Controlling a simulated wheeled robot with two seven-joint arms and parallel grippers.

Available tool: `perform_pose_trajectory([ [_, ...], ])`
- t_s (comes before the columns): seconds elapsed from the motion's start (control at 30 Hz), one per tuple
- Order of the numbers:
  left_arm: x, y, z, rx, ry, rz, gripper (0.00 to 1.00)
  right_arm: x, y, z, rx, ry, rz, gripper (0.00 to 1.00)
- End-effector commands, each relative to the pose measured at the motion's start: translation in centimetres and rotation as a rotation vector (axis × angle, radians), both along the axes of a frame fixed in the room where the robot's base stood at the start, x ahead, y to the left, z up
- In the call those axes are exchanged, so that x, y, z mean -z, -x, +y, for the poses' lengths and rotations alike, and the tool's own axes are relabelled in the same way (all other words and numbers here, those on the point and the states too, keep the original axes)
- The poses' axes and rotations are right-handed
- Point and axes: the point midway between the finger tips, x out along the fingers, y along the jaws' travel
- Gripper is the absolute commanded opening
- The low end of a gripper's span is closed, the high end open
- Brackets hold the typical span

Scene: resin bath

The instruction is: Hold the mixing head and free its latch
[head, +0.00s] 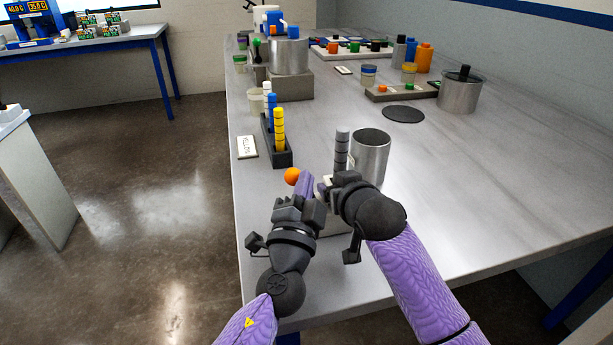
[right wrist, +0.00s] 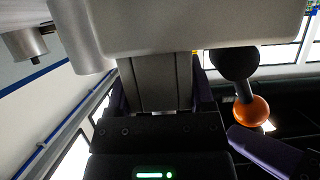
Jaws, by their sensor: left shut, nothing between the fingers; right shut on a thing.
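The mixing head (right wrist: 190,25) fills the top of the right wrist view as a large pale grey body. My right gripper (head: 325,188) is shut on a grey part (right wrist: 160,85) below that body. The latch lever has a black round pivot (right wrist: 234,62) and an orange ball knob (right wrist: 252,112); the knob also shows in the head view (head: 292,176). My left gripper (head: 305,180) is shut and empty, its purple fingers beside the knob. A purple finger (right wrist: 265,150) shows just below the knob in the right wrist view; I cannot tell whether it touches. My grippers hide most of the head in the head view.
A metal beaker (head: 371,157) and a grey banded post (head: 341,152) stand just beyond my right gripper. A dark rack (head: 281,155) with coloured posts and a white label card (head: 247,147) are to the left.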

Motion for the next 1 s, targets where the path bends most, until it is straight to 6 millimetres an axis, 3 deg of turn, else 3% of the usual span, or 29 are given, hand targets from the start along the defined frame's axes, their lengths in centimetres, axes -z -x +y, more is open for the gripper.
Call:
perform_pose_trajectory([
  [0.2,-0.45,-1.35,-0.17,0.0,-0.001,0.0,0.0,-0.02,-0.01,0.0,0.0,0.0,-0.001,0.0],
  [1.0,-0.28,-1.14,0.55,-0.001,-0.001,0.0,0.0,0.0,0.0,0.01,0.0,0.0,0.0,0.0],
])
